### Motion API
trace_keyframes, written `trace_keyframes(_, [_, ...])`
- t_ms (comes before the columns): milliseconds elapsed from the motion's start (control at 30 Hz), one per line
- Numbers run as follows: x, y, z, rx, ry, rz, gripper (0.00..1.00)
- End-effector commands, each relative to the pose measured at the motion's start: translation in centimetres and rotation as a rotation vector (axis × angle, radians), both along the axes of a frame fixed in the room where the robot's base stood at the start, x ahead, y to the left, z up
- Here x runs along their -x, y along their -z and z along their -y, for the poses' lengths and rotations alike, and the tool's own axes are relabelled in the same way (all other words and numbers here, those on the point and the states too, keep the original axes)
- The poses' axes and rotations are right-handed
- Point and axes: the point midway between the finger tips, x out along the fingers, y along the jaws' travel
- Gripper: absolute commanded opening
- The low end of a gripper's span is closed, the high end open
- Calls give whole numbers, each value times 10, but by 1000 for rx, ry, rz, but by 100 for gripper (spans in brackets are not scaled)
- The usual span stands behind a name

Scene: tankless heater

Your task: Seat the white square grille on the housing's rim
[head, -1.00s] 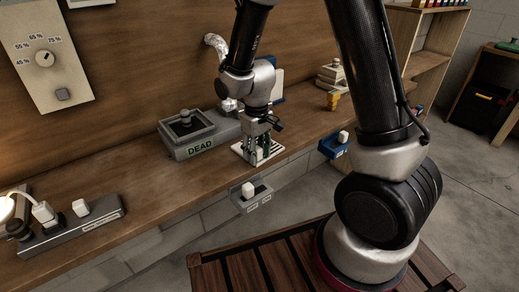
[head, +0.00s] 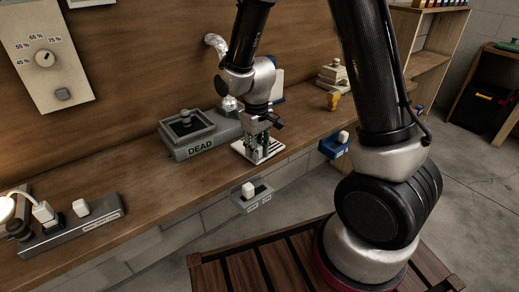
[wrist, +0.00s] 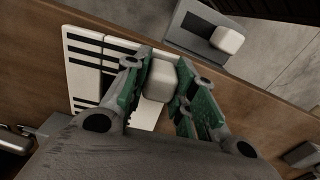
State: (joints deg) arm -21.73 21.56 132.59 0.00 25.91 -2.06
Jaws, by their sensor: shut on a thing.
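The white square grille (head: 244,150) with dark slots is at the bench's front edge in the head view, under my gripper (head: 260,150). It looks flat and resting on the bench. In the wrist view the slotted grille (wrist: 82,70) lies under the fingers, and a pale block-like knob stands up from it. My gripper (wrist: 162,85) is shut on that knob, one green-padded finger on each side. The fingers and palm hide part of the grille. I cannot tell for certain which fixture is the housing; a grey box (head: 226,124) stands just behind my gripper, partly hidden.
A grey tray marked DEAD (head: 190,140) holds a dark knobbed part, left of my gripper. A grey switch box (head: 252,197) and a blue one (head: 335,146) stick out from the bench front. A power strip (head: 75,232) lies left. Bench between is clear.

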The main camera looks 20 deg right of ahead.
Motion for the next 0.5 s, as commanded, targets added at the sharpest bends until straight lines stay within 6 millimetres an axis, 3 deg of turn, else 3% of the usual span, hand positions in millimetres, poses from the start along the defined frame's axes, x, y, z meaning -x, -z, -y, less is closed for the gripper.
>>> trace_keyframes(500, [-1, -15, 0, -1, 0, 3, 0])
